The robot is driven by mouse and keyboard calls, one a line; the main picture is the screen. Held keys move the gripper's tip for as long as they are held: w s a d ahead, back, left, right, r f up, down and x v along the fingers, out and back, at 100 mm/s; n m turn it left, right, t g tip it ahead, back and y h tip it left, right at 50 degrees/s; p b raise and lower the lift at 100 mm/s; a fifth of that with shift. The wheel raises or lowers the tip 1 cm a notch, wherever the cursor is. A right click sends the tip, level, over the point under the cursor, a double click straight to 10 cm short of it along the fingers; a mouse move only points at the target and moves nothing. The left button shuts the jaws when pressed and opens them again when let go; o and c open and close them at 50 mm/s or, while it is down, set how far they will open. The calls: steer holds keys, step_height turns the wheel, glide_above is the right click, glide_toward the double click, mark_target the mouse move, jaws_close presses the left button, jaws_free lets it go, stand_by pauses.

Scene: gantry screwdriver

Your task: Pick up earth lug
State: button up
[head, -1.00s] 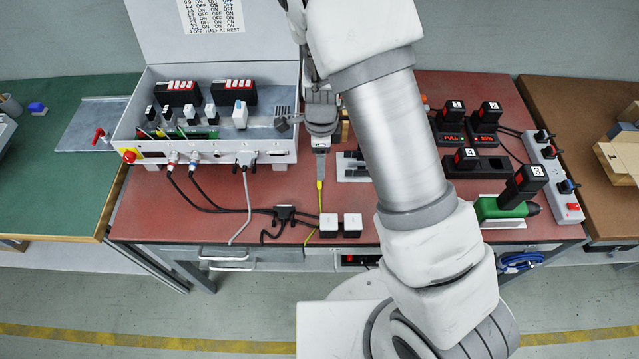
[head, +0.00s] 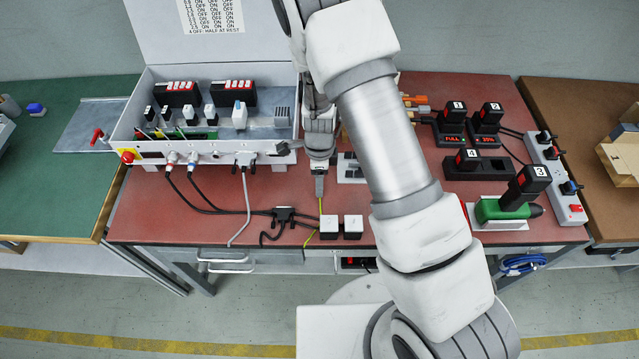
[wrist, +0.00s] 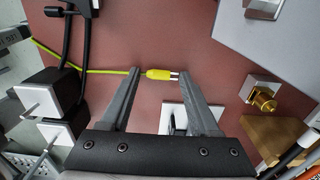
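The earth lug (wrist: 160,74) has a yellow boot and a short silver end, on a yellow-green cable (wrist: 105,72) lying across the red bench top. In the wrist view it lies crosswise between the two fingertips of my gripper (wrist: 157,68), one finger on each side. The fingers are open, with gaps showing beside the lug; I cannot tell their exact height above it. In the head view my gripper (head: 319,187) points down over the bench and hides the lug. Part of the yellow cable (head: 309,239) shows below it.
Two white cubes (head: 329,227) stand near the front edge, left cube beside the cable. Black cables (head: 240,211) lie to the left. A brass threaded post (wrist: 264,100) on a small block and a wooden block (wrist: 272,138) stand right in the wrist view. The open grey cabinet (head: 210,156) is behind left.

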jaws_close()
